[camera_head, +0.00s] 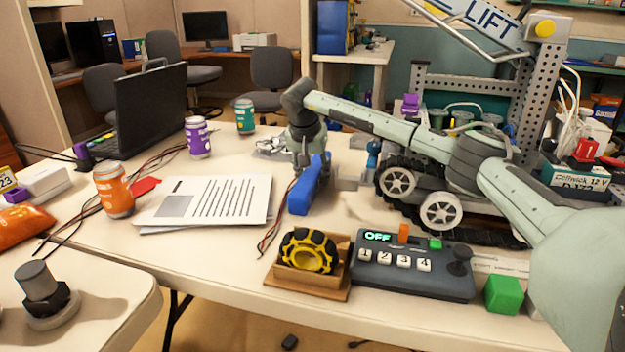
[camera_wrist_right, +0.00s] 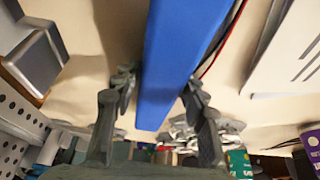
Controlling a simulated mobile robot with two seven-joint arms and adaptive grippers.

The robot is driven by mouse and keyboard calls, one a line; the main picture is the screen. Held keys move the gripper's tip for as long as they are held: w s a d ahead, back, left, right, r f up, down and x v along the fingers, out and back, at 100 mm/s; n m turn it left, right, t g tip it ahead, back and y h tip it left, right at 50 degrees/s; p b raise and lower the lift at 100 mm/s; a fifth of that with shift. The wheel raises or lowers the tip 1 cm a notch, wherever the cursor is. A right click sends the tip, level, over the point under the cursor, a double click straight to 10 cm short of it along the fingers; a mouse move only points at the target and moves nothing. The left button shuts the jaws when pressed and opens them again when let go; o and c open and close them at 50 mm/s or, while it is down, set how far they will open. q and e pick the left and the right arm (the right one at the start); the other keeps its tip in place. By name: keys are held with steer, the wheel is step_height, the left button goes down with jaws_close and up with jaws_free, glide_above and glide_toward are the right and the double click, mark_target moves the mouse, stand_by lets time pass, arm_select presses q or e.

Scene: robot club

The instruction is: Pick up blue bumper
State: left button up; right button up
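The blue bumper (camera_head: 306,191) is a long blue bar on the white table, right of the printed papers. In the right wrist view the blue bumper (camera_wrist_right: 172,60) runs between the fingers of my right gripper (camera_wrist_right: 160,92). A narrow gap shows on the bumper's left side, and the right finger is very close to it; contact is unclear. In the head view my right gripper (camera_head: 311,160) points down over the bumper's far part. It looks open around the bar. My left gripper is not in view.
A wheeled robot chassis (camera_head: 420,190) stands close right of the bumper. A box with a yellow wheel (camera_head: 309,262) and a control box (camera_head: 412,267) reading OFF are in front. Papers (camera_head: 205,201), cans and a laptop (camera_head: 150,105) lie left. Wires run beside the bumper.

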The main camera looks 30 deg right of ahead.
mark_target(314, 167)
steer(key=c, duration=0.8)
steer(key=shift+r, duration=0.15)
steer(key=shift+r, duration=0.25)
step_height(314, 167, up, 4)
steer(key=shift+w+f, duration=0.1)
arm_select(q)
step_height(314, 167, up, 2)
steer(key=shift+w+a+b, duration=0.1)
steer(key=shift+b, duration=0.3)
arm_select(e)
steer(key=s+a+r, duration=0.1)
steer(key=a+r, duration=0.1)
steer(key=a, duration=0.1)
steer(key=s+a+r, duration=0.1)
steer(key=a+r, duration=0.1)
steer(key=a, duration=0.2)
steer(key=s+a+r, duration=0.1)
steer(key=a+r, duration=0.1)
steer(key=a, duration=0.2)
steer(key=shift+s+r, duration=0.3)
steer(key=shift+s, duration=0.05)
